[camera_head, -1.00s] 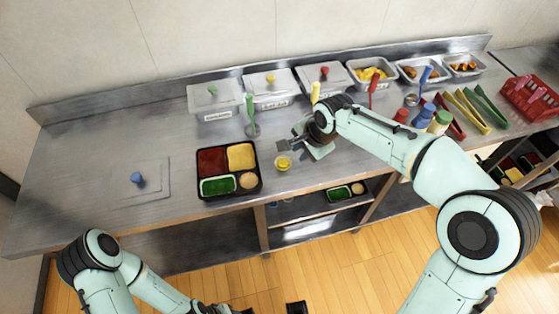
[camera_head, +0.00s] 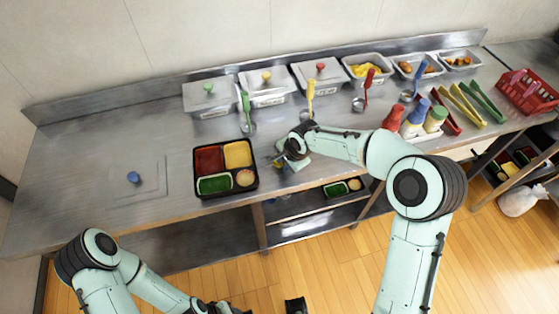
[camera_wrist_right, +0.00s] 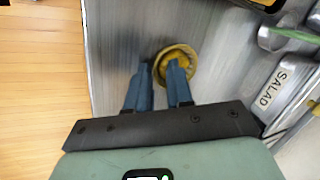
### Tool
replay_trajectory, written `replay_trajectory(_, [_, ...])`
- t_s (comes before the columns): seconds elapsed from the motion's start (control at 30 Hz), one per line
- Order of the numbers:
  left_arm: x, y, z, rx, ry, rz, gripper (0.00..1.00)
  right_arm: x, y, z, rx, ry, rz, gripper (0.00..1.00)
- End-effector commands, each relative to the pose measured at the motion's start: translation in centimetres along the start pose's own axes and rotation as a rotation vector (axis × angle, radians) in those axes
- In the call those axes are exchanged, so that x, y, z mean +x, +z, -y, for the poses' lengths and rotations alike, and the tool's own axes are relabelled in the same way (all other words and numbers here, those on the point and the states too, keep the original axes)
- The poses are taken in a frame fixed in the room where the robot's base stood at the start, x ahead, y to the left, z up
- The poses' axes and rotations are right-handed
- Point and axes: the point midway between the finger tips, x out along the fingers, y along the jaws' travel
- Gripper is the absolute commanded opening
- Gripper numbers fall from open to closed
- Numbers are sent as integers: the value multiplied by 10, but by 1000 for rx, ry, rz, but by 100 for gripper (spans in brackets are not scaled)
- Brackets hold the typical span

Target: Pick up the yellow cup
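The yellow cup (camera_wrist_right: 188,53) is small and round and stands on the steel counter in the right wrist view. In the head view my right gripper and wrist hide it. My right gripper (camera_head: 281,160) is low over the counter, just right of the bento tray. In the right wrist view my right gripper (camera_wrist_right: 161,67) has its two blue fingers apart. One finger overlaps the middle of the cup and the other is at its left edge. I cannot tell whether they touch it. My left gripper (camera_head: 218,308) is cut off at the bottom edge.
A black bento tray (camera_head: 226,197) with red, yellow, green and tan parts is left of my right gripper. Lidded containers (camera_head: 208,97) stand along the back, with a green ladle (camera_head: 245,103) and a yellow ladle (camera_head: 310,92). Sauce bottles (camera_head: 414,112) stand to the right. The counter's left is mostly clear.

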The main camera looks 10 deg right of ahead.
Motion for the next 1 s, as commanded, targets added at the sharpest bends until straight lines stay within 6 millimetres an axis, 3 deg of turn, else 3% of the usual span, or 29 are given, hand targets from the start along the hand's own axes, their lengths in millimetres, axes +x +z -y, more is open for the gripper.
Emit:
replay_trajectory(0.2, [0, 0, 0, 0, 0, 0, 54, 1, 0, 0, 1, -1, 0, 21])
replay_trajectory(0.27, [0, 0, 0, 0, 0, 0, 54, 0, 0, 0, 0, -1, 0, 2])
replay_trajectory(0.3, [0, 0, 0, 0, 0, 0, 54, 0, 0, 0, 0, -1, 0, 0])
replay_trajectory(0.77, [0, 0, 0, 0, 0, 0, 54, -2, 0, 1, 0, -1, -1, 0])
replay_trajectory(1.0, [-2, 0, -1, 0, 0, -1, 54, -27, 0, 12, 1, -5, -2, 0])
